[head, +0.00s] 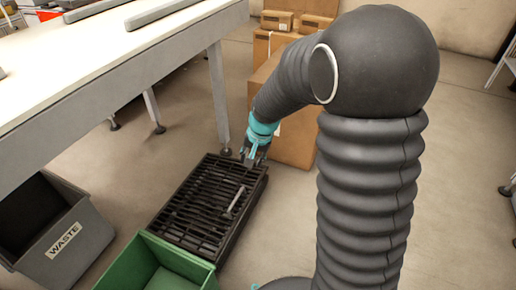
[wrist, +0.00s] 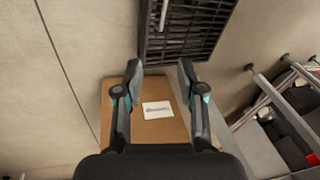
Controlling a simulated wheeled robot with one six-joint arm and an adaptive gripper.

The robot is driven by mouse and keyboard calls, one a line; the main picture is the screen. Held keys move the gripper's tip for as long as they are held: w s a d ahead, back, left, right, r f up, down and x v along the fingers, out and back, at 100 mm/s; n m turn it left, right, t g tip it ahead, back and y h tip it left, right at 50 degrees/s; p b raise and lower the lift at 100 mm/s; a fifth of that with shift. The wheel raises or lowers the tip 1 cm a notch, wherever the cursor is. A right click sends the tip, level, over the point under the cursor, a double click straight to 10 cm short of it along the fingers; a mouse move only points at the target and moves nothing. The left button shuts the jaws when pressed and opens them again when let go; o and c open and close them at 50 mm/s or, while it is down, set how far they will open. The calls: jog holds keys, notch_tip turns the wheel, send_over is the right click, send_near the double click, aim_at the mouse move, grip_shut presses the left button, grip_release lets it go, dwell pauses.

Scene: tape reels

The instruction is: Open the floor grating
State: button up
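The floor grating (head: 190,213) is a black slatted panel on a low dark frame on the floor, in the middle of the head view. A grey bar handle (head: 236,200) lies on its right part. In the wrist view the grating (wrist: 205,32) shows at the top, with the handle (wrist: 163,14) partly cut off by the top edge. My gripper (head: 252,160) is near the grating's far right corner in the head view. In the wrist view its two fingers (wrist: 159,74) are spread with nothing between them. The grating looks closed and lies flat.
A cardboard box (head: 293,143) stands just beyond the gripper; its labelled face (wrist: 120,125) shows beneath the fingers. A table (head: 110,65) with a leg near the grating stands left. A green bin (head: 130,272) and a grey waste bin (head: 85,240) are in front.

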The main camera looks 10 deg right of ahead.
jog(key=s+d+r, duration=0.1)
jog(key=s+r, duration=0.2)
jog(key=r, duration=0.3)
jog(key=shift+s+n+t+p, duration=0.15)
jog(key=shift+n+t+p, duration=0.15)
jog(key=shift+n+p, duration=0.1)
jog(key=shift+d+r, duration=0.1)
